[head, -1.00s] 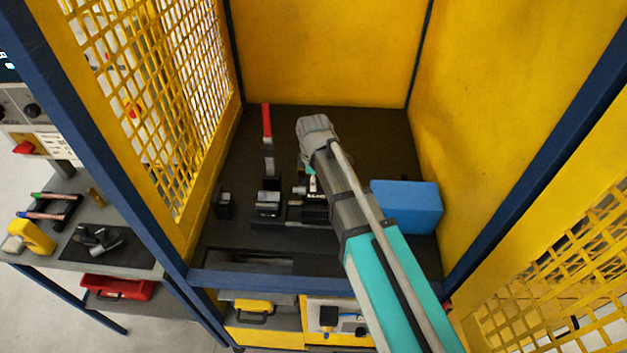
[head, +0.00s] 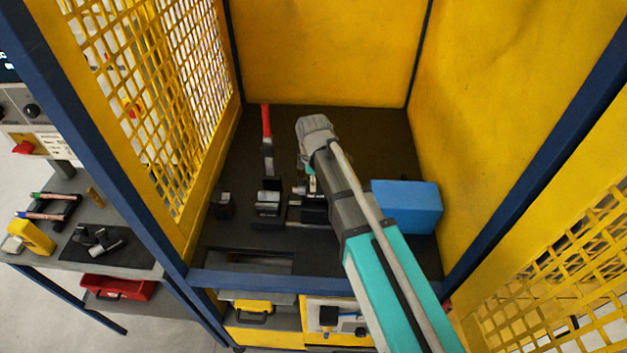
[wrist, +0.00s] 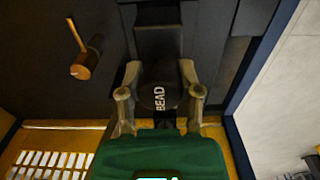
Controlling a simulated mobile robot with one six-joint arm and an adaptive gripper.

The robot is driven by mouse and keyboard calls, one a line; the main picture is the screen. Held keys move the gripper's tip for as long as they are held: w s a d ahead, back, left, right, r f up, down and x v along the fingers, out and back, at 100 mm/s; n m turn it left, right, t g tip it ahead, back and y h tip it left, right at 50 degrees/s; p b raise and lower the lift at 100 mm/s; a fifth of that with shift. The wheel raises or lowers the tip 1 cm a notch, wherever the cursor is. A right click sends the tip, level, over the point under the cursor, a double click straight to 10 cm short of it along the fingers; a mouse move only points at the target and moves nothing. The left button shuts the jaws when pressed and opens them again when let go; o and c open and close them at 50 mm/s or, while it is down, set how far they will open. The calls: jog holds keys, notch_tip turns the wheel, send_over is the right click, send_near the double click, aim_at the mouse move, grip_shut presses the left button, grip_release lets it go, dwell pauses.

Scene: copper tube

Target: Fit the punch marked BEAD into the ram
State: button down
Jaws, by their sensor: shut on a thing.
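The punch marked BEAD (wrist: 158,97) is a dark round piece, its white lettering facing the wrist camera. My gripper (wrist: 159,98) is shut on it, with one finger on each side. In the wrist view a dark block (wrist: 158,42) of the press lies just beyond the punch, in line with it. I cannot tell whether they touch or whether the punch sits in the ram. In the head view the black press fixture (head: 268,208) stands on the dark bench, with an upright red-handled lever (head: 266,122). My arm partly hides the fixture's right end and the punch.
A blue box (head: 407,207) stands right of my arm. A small dark block (head: 222,205) stands left of the fixture. Yellow walls and a yellow mesh panel (head: 165,80) enclose the bench. A side table (head: 60,255) outside holds tools.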

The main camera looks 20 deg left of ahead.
jog(key=shift+f+b, duration=2.65)
dwell(1.0)
jog(key=shift+c, duration=1)
grip_release()
jog(key=shift+r, duration=0.15)
notch_tip(320, 180, up, 11)
jog(key=p, duration=1.1)
dwell(0.5)
